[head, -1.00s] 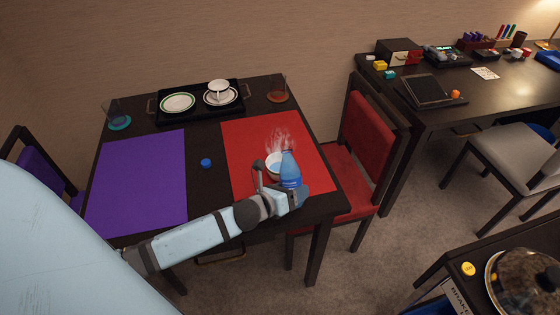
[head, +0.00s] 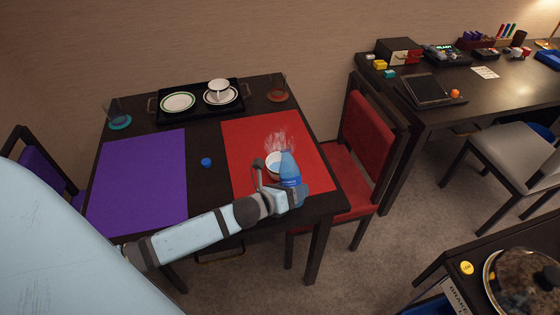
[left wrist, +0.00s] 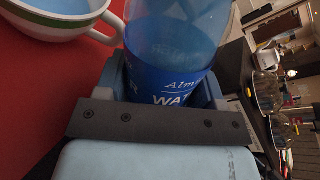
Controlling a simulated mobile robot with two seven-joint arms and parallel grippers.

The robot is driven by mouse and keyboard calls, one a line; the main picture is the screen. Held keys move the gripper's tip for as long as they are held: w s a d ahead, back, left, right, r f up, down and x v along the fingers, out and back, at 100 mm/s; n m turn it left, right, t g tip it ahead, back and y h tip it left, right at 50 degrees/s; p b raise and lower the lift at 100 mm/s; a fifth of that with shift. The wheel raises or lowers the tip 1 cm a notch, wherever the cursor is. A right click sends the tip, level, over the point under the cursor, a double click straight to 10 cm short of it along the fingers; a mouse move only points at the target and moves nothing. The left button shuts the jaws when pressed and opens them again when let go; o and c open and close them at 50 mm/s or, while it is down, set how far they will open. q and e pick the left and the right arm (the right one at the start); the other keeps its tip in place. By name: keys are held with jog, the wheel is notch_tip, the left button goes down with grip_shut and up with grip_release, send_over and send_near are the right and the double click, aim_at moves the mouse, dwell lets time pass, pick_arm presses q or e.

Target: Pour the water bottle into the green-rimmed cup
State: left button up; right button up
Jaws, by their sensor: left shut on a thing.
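My left gripper (head: 286,196) is shut on the blue water bottle (head: 289,167), with its fingers around the lower part. In the left wrist view the bottle (left wrist: 176,42) stands between the fingers, with white lettering on its blue label. The bottle looks close to upright. The green-rimmed cup (head: 271,166) is on the red mat just left of the bottle, partly hidden by the gripper and bottle. In the left wrist view the cup (left wrist: 55,30) shows a green band and pale blue inside. White wisps rise above it. My right gripper is not in view.
A blue cap (head: 206,162) lies between the red mat (head: 245,130) and the purple mat (head: 140,180). A black tray (head: 200,110) with plates and a white cup is at the back, with a glass (head: 277,88) to its right. A red chair (head: 367,130) stands at the right.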

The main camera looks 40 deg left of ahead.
pick_arm(q)
jog(key=shift+s+d+n+g+p, duration=0.3)
jog(key=shift+n+g+p, duration=0.15)
jog(key=shift+n, duration=0.25)
dwell(2.0)
jog(key=shift+s+d+f+n+g+h, duration=0.15)
jog(key=shift+s+d+n+g+h, duration=0.1)
jog(key=shift+d+n+g+h, duration=0.25)
dwell(1.8)
jog(key=shift+s+d+f+n+g+h, duration=0.2)
jog(key=shift+s+d+n+g+h, duration=0.15)
jog(key=shift+n, duration=0.55)
dwell(2.1)
